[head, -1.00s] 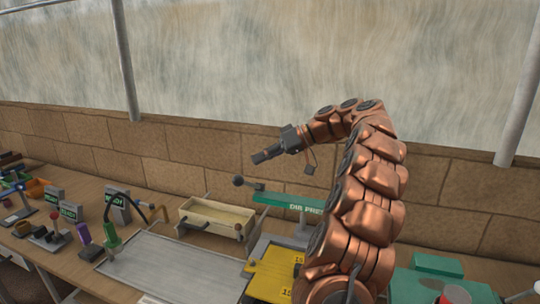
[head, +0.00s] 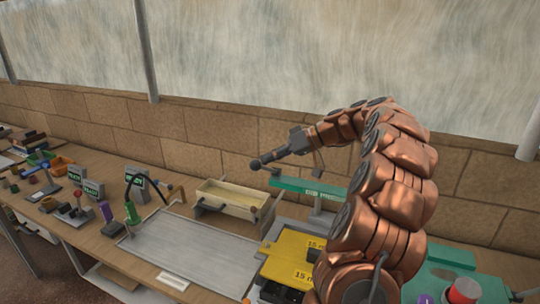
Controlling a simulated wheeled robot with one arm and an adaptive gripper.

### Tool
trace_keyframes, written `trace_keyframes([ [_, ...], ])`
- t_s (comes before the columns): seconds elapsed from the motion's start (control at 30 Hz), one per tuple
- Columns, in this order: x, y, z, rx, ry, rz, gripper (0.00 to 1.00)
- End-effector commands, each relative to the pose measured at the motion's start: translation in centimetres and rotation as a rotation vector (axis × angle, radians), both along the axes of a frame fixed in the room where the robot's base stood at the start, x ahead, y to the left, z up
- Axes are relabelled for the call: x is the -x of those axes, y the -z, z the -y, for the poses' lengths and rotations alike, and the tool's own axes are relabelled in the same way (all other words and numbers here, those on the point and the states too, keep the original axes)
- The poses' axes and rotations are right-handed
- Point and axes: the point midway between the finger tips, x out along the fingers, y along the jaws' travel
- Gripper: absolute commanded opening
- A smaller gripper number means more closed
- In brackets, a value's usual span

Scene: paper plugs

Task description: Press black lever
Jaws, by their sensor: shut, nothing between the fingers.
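The black lever's round knob (head: 255,165) sticks out at the left end of the green die press bar (head: 305,188). My gripper (head: 266,159) comes in from the right, with its fingers together and nothing held. Its tip overlaps the knob's upper right side in the picture. I cannot tell whether they touch. The lever's rod is mostly hidden behind my gripper or too small to make out. My copper arm hides the right part of the press.
A wooden tray (head: 234,200) stands left of the press, behind a grey metal plate (head: 190,252). A yellow block (head: 290,257) lies in front of the press. A red-topped cylinder (head: 464,289) is at the lower right. A brick wall runs behind the bench.

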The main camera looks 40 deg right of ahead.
Motion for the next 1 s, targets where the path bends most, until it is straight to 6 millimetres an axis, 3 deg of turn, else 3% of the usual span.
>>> trace_keyframes([
  [1.0, 0.4, 1.0, -0.7, 0.058, -0.001, 0.035, 0.0],
])
